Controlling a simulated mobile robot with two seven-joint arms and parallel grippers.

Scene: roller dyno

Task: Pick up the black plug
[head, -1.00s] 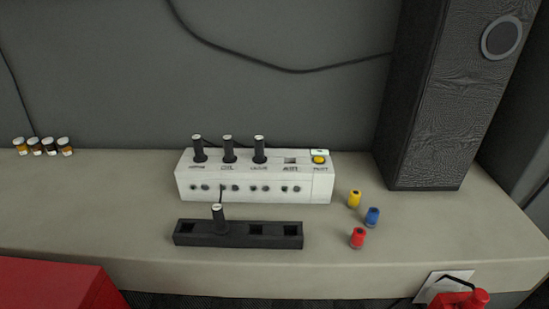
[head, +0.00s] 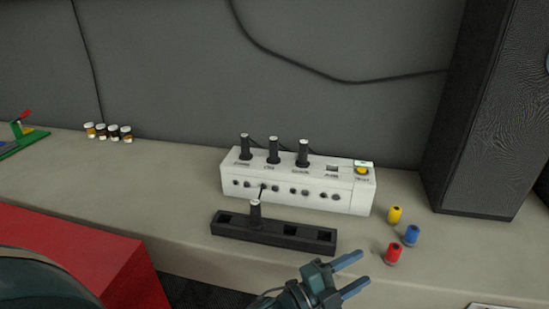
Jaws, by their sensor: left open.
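A black plug (head: 255,216) with a pale top stands upright in the black rack (head: 285,238) on the counter. Three similar black plugs, a left one (head: 245,148), a middle one (head: 273,152) and a right one (head: 303,154), stand upright on top of the white box (head: 330,198) behind the rack. My left gripper (head: 364,269) is open and empty at the bottom of the picture. It appears in front of and to the right of the rack, apart from every plug. My right gripper is out of view.
Yellow (head: 394,215), blue (head: 411,235) and red (head: 393,253) small cylinders stand right of the box. A tall dark speaker-like cabinet (head: 480,120) stands at the right. A red block (head: 80,255) is at the front left. Several small jars (head: 108,132) stand at the back left.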

